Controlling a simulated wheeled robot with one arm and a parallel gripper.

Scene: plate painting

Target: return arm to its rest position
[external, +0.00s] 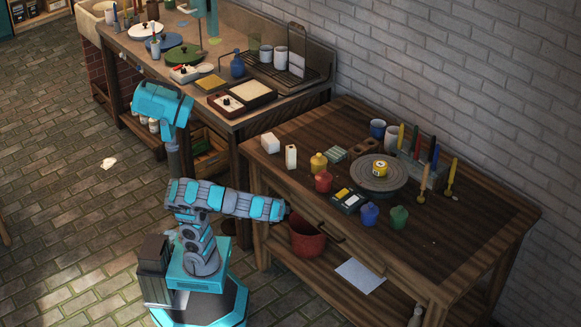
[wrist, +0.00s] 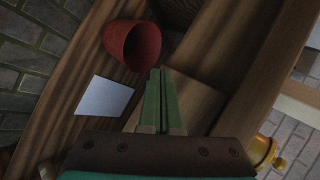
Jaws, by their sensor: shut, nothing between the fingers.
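My arm stretches to the right from my base in the external view, low beside the front edge of the wooden table (external: 450,240). My gripper (external: 287,210) is at its end, near the table's front edge and partly hard to make out there. In the wrist view my gripper (wrist: 160,72) shows two green fingers shut together with nothing between them. It points toward the table's lower shelf (wrist: 190,100), with a red bucket (wrist: 132,45) just left of the fingertips and a white sheet (wrist: 104,96) farther left.
On the table stand a round turntable (external: 378,183) with a yellow pot (external: 380,167), a red bottle (external: 323,181), a blue bottle (external: 369,214), a green bottle (external: 399,217) and a brush holder (external: 415,170). A second bench (external: 225,120) stands behind. The brick floor (external: 70,200) at left is mostly clear.

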